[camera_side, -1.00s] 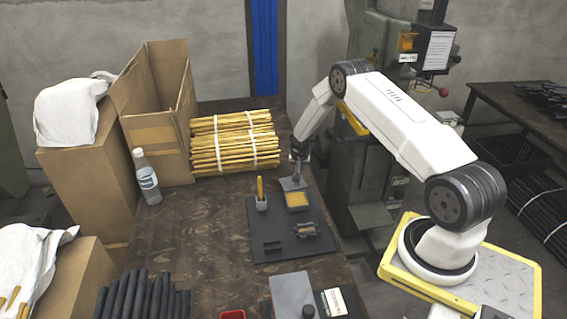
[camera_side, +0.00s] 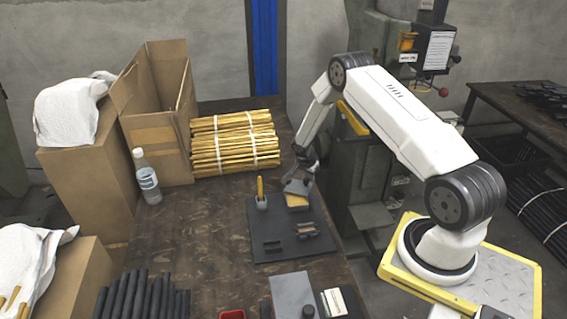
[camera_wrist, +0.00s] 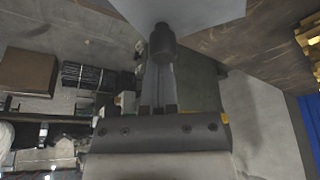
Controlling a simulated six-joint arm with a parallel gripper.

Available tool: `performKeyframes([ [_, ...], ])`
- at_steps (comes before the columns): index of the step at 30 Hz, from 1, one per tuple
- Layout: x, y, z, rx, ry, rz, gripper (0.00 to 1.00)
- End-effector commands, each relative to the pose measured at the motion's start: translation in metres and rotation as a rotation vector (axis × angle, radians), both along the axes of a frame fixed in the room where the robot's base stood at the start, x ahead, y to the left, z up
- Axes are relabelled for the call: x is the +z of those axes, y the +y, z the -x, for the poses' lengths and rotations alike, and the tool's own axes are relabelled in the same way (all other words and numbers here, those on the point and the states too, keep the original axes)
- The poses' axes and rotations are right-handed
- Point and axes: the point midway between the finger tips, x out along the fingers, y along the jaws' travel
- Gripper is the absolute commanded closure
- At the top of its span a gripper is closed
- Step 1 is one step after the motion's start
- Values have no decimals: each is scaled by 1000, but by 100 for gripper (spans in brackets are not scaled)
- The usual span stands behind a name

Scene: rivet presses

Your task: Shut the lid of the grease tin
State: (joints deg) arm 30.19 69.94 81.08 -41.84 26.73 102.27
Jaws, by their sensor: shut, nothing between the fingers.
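The grease tin (camera_side: 297,202) sits at the far right of a dark mat on the bench, with yellow grease showing. Its grey lid (camera_side: 297,187) is tilted over the tin's far part, partly open. My gripper (camera_side: 313,170) is shut and empty, just behind and right of the lid. In the wrist view the shut fingers (camera_wrist: 161,45) reach up to a pale grey plate, which looks like the lid (camera_wrist: 190,10). Whether they touch it I cannot tell for sure.
The dark mat (camera_side: 262,225) also holds a cup with a yellow-handled tool (camera_side: 261,195) and a small block-like part (camera_side: 306,230). A bundle of yellow rods (camera_side: 235,145) lies behind left. A bottle (camera_side: 147,178) stands at the left. Bare bench lies left of the mat.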

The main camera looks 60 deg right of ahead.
Motion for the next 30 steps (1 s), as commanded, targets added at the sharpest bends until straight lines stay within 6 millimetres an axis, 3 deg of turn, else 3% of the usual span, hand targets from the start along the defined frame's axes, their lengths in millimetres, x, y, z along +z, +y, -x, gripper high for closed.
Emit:
performKeyframes([
  [23,0,53,35,-727,-1,0,100],
  [30,0,67,37,-722,-1,0,100],
])
